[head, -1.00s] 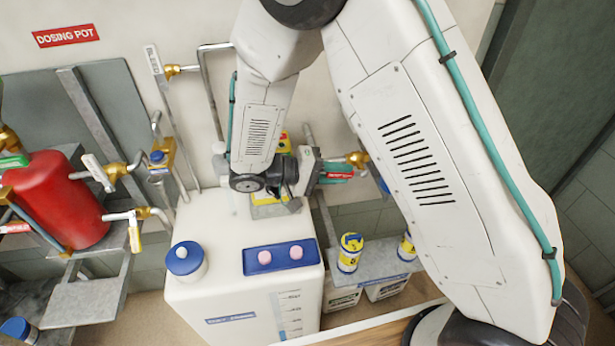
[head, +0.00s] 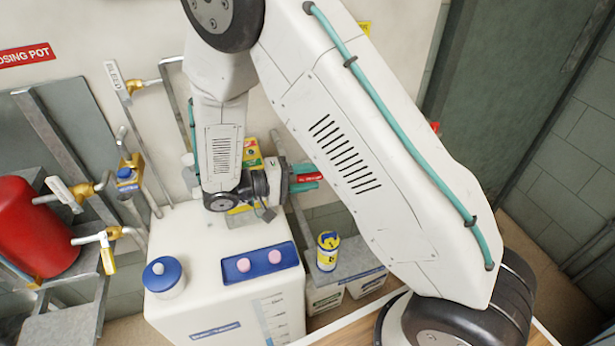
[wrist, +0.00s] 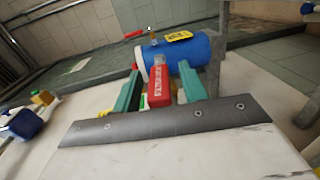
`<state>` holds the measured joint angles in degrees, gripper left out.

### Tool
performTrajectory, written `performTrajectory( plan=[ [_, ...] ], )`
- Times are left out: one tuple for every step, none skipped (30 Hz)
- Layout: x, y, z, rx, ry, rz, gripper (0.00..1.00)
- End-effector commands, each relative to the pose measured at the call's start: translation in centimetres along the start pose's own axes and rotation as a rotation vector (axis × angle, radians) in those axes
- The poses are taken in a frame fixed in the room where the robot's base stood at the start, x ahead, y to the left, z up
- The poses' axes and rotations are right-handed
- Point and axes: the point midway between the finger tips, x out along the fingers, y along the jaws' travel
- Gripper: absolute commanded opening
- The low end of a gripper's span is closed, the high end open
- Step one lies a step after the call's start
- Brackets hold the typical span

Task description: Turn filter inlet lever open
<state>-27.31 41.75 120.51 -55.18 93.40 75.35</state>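A red lever (wrist: 158,94) with a pale end lies between the two teal fingers of my gripper (wrist: 159,68) in the wrist view. A gap shows on each side of it, so the fingers look open around it. In the head view, my gripper (head: 316,178) is right of the white tank, with a bit of red lever (head: 309,177) between its fingers. The label is too small to read. A blue cylinder (wrist: 188,55) with a yellow tag lies just beyond the fingers. The lever's valve body is hidden by my arm in the head view.
A white tank (head: 215,255) with a blue-capped neck stands below my arm. A yellow-and-blue container (head: 327,250) stands on a grey shelf to its right. A red dosing pot (head: 38,228) with brass valves is at left. Another red lever (wrist: 135,33) shows farther back.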

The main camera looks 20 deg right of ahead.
Motion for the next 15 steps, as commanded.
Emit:
performTrajectory(
  plan=[
    [-0.1,0.0,0.0,0.000,0.001,0.000,0.43],
    [-0.1,0.0,0.0,0.000,0.002,0.000,0.43],
    [-0.1,0.0,0.0,0.000,0.003,0.000,0.43],
    [-0.2,0.0,0.0,0.000,0.003,0.000,0.43],
    [-0.2,0.0,0.0,0.000,0.003,0.000,0.43],
    [-0.3,0.0,0.0,0.000,0.004,0.000,0.43],
    [-0.5,0.0,0.0,0.000,0.004,0.000,0.43],
    [-0.8,0.0,0.0,0.000,0.004,0.000,0.43],
    [-1.2,0.0,-0.1,0.001,0.005,0.001,0.43],
    [-1.7,0.0,-0.1,0.001,0.006,0.001,0.43],
    [-2.2,0.0,-0.1,0.002,0.006,0.000,0.43],
    [-2.9,0.0,0.0,0.002,0.007,-0.001,0.43],
    [-3.4,0.0,-0.1,0.002,0.006,-0.001,0.43],
    [-4.0,0.0,-0.1,0.002,0.007,0.000,0.43],
    [-4.7,0.0,-0.1,0.001,0.007,0.000,0.43]
  ],
)
